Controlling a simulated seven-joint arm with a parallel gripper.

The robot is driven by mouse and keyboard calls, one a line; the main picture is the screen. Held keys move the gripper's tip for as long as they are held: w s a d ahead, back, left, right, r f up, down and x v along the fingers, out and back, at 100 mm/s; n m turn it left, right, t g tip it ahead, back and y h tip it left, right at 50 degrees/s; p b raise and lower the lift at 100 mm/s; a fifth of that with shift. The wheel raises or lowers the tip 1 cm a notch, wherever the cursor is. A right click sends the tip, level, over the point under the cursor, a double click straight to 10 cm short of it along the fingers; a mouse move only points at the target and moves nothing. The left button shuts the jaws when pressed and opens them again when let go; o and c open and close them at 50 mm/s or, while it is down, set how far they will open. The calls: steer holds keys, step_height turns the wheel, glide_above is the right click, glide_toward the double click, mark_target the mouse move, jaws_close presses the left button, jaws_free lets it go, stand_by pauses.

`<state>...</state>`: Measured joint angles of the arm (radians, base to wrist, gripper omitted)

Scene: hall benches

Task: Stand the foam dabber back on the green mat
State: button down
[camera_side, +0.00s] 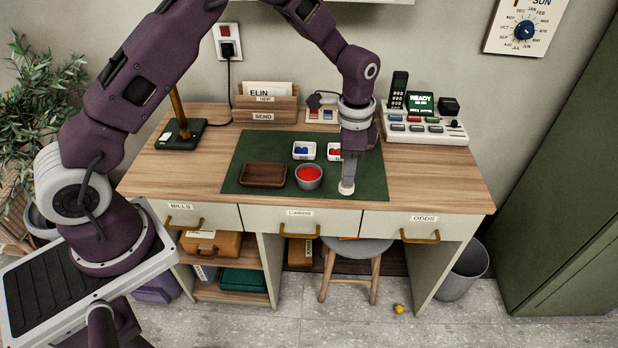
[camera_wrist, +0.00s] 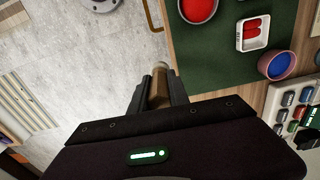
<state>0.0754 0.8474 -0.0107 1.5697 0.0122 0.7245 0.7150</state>
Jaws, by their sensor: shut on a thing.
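My gripper (camera_side: 348,177) is over the front right part of the green mat (camera_side: 240,170) in the side view. It is shut on the foam dabber (camera_side: 346,188), whose pale round end points down below the fingers. In the wrist view my gripper (camera_wrist: 160,84) holds the brown dabber (camera_wrist: 158,90) between its two dark fingers, at the mat's edge in the picture. The green mat (camera_wrist: 210,60) fills the upper right there. I cannot tell whether the dabber's end touches the mat. The dabber looks roughly upright in the side view.
A red-filled cup (camera_side: 309,184) stands just left of the dabber, with a brown tray (camera_side: 264,176) beyond. White dishes (camera_side: 304,156) lie behind. In the wrist view a blue-filled bowl (camera_wrist: 277,66) is on the mat's right. A button console (camera_side: 425,138) stands at back right.

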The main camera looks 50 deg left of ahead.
steer(key=w+a+r, duration=0.3)
steer(key=w+a, duration=0.3)
steer(key=f, duration=0.6)
steer(key=a+f, duration=0.1)
steer(key=f, duration=0.3)
steer(key=shift+w, duration=0.35)
steer(key=c, duration=1.3)
jaws_free()
steer(key=shift+f, duration=0.15)
steer(key=shift+o, duration=0.2)
